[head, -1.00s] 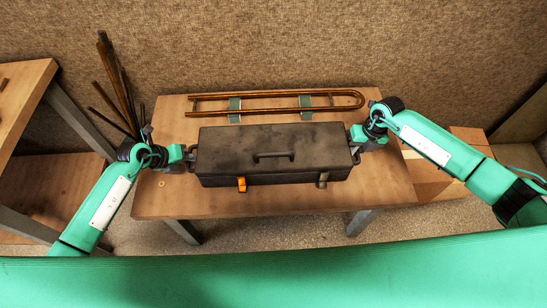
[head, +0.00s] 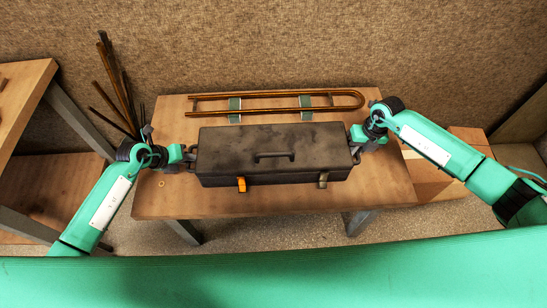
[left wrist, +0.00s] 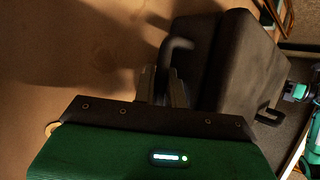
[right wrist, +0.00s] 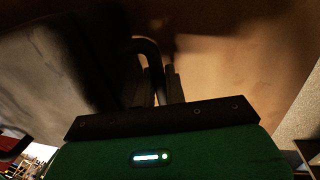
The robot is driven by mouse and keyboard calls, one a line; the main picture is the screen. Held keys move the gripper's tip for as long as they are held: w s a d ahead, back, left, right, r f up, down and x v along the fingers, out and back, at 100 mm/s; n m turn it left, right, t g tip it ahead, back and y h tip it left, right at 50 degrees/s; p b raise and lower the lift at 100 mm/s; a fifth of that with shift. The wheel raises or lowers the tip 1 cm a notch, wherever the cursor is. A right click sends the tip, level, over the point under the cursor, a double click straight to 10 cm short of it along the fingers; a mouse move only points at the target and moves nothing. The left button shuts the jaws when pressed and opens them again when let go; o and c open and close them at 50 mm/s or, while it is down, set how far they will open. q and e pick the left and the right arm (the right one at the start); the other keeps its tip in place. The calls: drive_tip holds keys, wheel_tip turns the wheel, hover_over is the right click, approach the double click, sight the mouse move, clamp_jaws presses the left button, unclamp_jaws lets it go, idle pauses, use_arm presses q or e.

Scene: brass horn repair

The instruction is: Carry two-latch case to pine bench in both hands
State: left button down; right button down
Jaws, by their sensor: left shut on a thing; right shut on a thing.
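The two-latch case (head: 235,145) is a dark, long box with a handle on its lid, an orange latch (head: 241,184) and a dull latch (head: 322,180) on its front. It is level over the middle of a wooden table (head: 290,205); I cannot tell whether it touches the top. My left gripper (head: 188,155) is shut on the handle at its left end; that end handle (left wrist: 180,45) shows in the left wrist view. My right gripper (head: 358,138) is shut on the right end handle, which shows dark in the right wrist view (right wrist: 147,50).
A copper-coloured U-shaped tube (head: 280,111) lies on green-grey supports behind the case. Several brown rods (head: 118,90) stand at the back left. Another wooden table (head: 22,90) is at the left. A small ring (head: 161,183) lies on the table's left part. A carpeted wall closes the back.

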use_arm(q)
drive_tip(key=shift+r, duration=0.15)
use_arm(e)
drive_tip(key=shift+w+r, duration=0.1)
drive_tip(key=shift+r, duration=0.05)
